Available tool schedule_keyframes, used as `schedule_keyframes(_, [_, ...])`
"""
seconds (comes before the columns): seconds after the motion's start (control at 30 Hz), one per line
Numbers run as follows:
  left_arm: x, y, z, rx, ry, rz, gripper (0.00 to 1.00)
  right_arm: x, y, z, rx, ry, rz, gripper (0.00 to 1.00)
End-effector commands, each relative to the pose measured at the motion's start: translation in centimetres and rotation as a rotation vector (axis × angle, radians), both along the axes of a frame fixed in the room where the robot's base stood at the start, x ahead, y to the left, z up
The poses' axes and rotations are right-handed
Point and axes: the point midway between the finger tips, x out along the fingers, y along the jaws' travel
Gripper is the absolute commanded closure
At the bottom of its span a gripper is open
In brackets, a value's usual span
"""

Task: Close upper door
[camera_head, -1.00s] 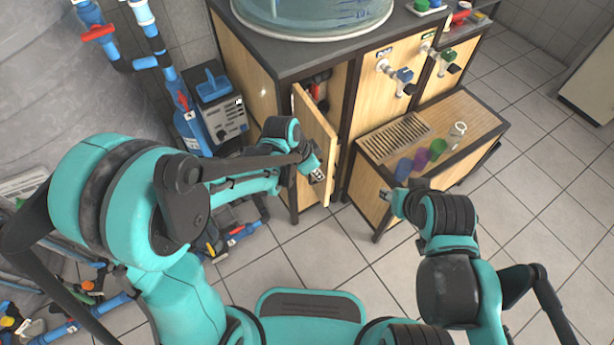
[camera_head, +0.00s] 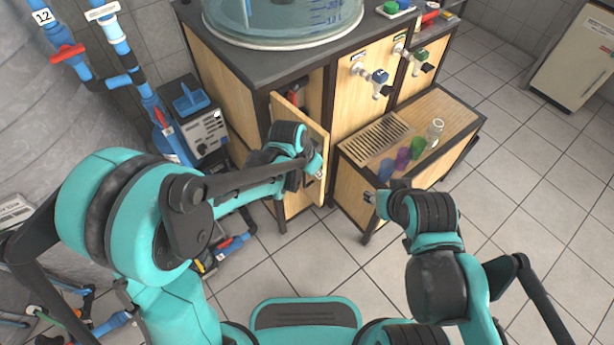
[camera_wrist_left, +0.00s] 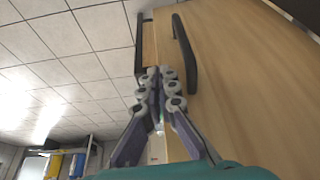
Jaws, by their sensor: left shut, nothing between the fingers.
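The upper door (camera_head: 290,120) is a light wooden panel on the front left of the cabinet. It stands ajar, with a dark gap and something red showing behind its top edge. My left gripper (camera_head: 318,168) is at the door's outer face near its free edge, partly hidden by my own wrist. In the left wrist view the shut, empty fingers (camera_wrist_left: 162,76) are next to a black bar handle (camera_wrist_left: 185,54) on the wooden panel (camera_wrist_left: 245,85). I cannot tell whether they touch it. My right gripper (camera_head: 371,198) is in front of the lower cabinet; its fingers are too small to read.
A water tank (camera_head: 285,20) stands on the cabinet top (camera_head: 225,50). To the right is a lower unit with a drain grate (camera_head: 378,138) and several coloured cups. A grey machine (camera_head: 205,132) and blue pipes stand left. Tiled floor is clear on the right.

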Motion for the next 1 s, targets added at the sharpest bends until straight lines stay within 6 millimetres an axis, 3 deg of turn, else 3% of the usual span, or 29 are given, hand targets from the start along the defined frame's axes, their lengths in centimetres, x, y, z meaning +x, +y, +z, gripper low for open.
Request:
schedule_keyframes(0.2, [3.0, -3.5, 0.0, 0.0, -0.002, 0.19, 1.0, 0.0, 0.0, 0.0, 0.0, 0.0, 0.0, 0.6])
schedule_keyframes(0.5, [8.2, -6.9, 0.1, 0.0, -0.002, 0.479, 1.0, 0.0, 0.0, 0.3, 0.0, 0.0, 0.0, 0.6])
schedule_keyframes(0.7, [12.2, -8.4, 0.1, 0.001, -0.001, 0.669, 1.0, 0.0, 0.0, 0.8, 0.0, 0.0, 0.0, 0.6])
schedule_keyframes(1.0, [18.3, -9.0, 0.1, 0.0, -0.001, 0.954, 1.0, 0.0, 0.0, 1.9, 0.0, 0.0, 0.0, 0.6])
